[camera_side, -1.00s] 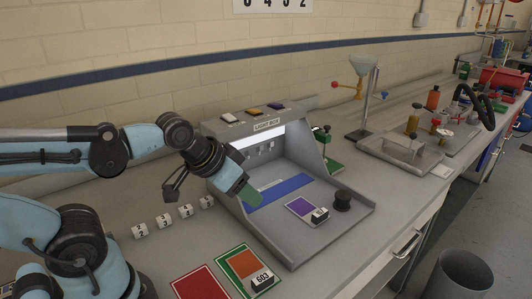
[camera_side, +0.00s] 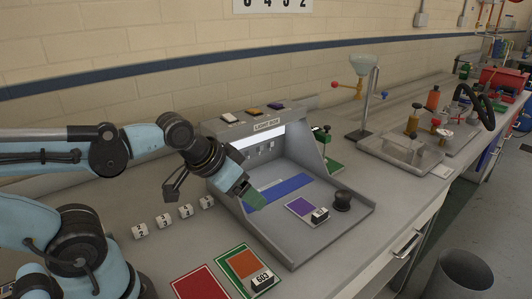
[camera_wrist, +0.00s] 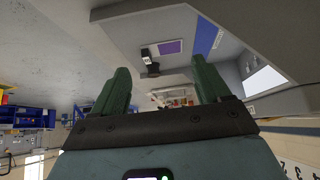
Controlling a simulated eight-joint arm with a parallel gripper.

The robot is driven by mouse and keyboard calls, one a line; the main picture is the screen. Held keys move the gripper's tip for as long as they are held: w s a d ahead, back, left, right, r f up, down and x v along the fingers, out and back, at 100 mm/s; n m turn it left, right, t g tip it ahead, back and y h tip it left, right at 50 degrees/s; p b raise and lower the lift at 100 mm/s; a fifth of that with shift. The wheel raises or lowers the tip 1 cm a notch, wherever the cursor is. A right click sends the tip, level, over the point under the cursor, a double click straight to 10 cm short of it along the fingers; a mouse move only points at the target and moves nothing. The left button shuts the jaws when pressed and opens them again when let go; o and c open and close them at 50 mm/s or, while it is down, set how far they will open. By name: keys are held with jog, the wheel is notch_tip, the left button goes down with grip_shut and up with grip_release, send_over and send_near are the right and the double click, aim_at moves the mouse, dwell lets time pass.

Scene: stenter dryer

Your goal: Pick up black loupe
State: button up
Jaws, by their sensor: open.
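The black loupe (camera_side: 342,201) stands on the grey floor of the light box (camera_side: 300,246), near its front right corner. In the wrist view the loupe (camera_wrist: 153,70) shows small and dark beyond my fingers, beside a white numbered block. My gripper (camera_side: 254,201) is over the left part of the light box, well to the left of the loupe and apart from it. In the wrist view its two green fingers (camera_wrist: 161,82) are spread wide with nothing between them.
A purple card (camera_side: 300,208) and a numbered block (camera_side: 320,215) lie just left of the loupe. A blue strip (camera_side: 290,187) lies behind them. The light box's side walls and hood (camera_side: 262,124) rise around the back. Red (camera_side: 200,283) and orange (camera_side: 243,262) cards lie in front.

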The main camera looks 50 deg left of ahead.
jog(key=shift+w, duration=0.1)
jog(key=w+d+r+m+g, duration=0.15)
jog(key=w+r, duration=0.35)
jog(key=w, duration=0.6)
jog(key=g, duration=0.3)
send_near(343, 195)
jog(key=shift+m+t+h, duration=0.25)
jog(key=shift+m+h, duration=0.05)
jog(key=shift+m, duration=0.05)
jog(key=x, duration=1)
jog(key=shift+s+a+f, duration=0.1)
jog(key=shift+a+f, duration=0.05)
jog(key=shift+a, duration=0.1)
jog(key=shift+c, duration=0.2)
